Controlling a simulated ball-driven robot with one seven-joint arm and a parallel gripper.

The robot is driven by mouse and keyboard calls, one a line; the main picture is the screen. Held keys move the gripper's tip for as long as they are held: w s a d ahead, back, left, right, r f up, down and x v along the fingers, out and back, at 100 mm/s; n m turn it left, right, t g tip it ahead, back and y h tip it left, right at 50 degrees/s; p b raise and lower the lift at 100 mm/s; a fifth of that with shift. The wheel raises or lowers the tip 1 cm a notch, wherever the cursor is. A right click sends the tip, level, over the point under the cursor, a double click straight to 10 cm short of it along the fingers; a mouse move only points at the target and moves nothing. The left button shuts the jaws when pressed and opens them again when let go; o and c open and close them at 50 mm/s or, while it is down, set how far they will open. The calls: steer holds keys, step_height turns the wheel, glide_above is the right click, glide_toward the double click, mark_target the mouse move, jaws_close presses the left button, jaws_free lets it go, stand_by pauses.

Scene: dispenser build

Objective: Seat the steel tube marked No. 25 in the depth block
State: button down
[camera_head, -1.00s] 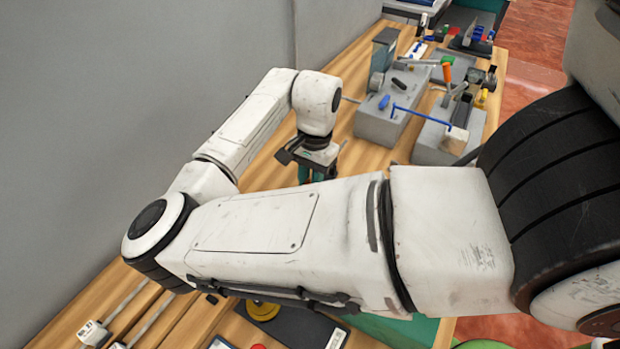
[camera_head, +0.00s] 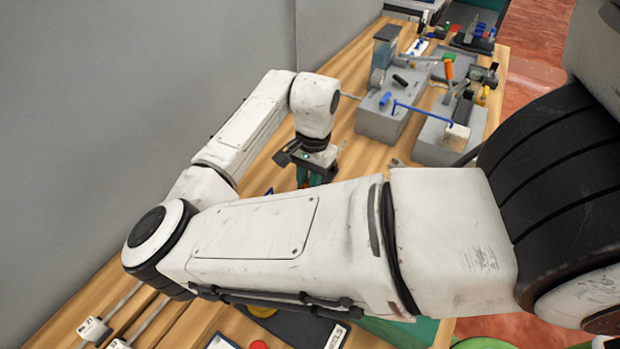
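My gripper (camera_head: 304,177) hangs over the wooden bench beyond my forearm. Its fingers look teal, and their lower ends are hidden by my arm, so I cannot tell whether it is open or holds anything. Two thin grey rods, possibly steel tubes, lie at the lower left, one ending in a white tag (camera_head: 92,328) and the other in a second tag (camera_head: 119,344). The tag writing is too small to read surely. I cannot pick out the tube marked No. 25 or the depth block.
Grey fixture blocks (camera_head: 382,124) with levers, a blue rod (camera_head: 420,109) and an orange handle (camera_head: 448,70) stand at the back right. A dark panel (camera_head: 300,328) and red button (camera_head: 259,345) show below my arm. A grey wall (camera_head: 140,100) bounds the left.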

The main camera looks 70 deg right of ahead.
steer(key=shift+w+a, duration=0.15)
steer(key=shift+a, duration=0.45)
steer(key=shift+a, duration=0.3)
steer(key=shift+w+a, duration=0.2)
steer(key=shift+a, duration=0.35)
steer(key=shift+w+a, duration=0.15)
steer(key=shift+a, duration=0.4)
steer(key=c, duration=0.6)
jaws_free()
steer(key=shift+r+p, duration=3.25)
steer(key=shift+r, duration=0.3)
steer(key=shift+s+f, duration=0.1)
